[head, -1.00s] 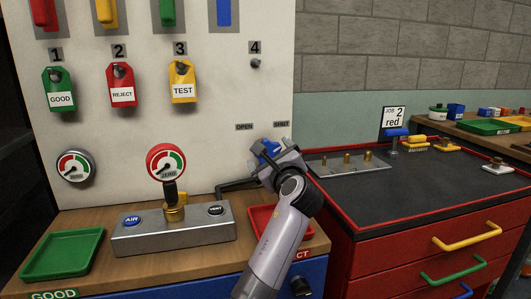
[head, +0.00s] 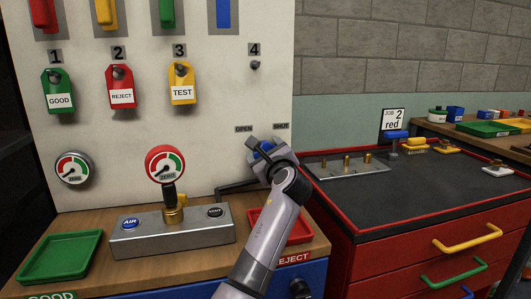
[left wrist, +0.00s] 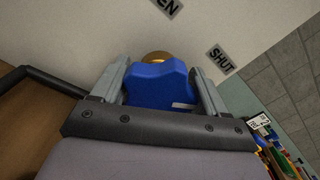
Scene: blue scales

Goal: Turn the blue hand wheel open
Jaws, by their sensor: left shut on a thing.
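The blue hand wheel (left wrist: 158,84) sits on a brass stem in front of the white panel, below the OPEN label (head: 244,129) and the SHUT label (head: 281,126). My left gripper (head: 262,148) is shut on the wheel, with one finger on each side in the left wrist view (left wrist: 160,85). The wheel also shows partly in the head view (head: 264,146), mostly hidden by the gripper. In the wrist view the labels look tilted, so the gripper is rolled relative to the panel. My right gripper is not in view.
A dark pipe (head: 235,187) runs from the valve toward the grey gauge block (head: 172,233). A red tray (head: 262,226) lies below the gripper, and a green tray (head: 62,257) is at the left. A red workbench (head: 345,212) stands close at the right.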

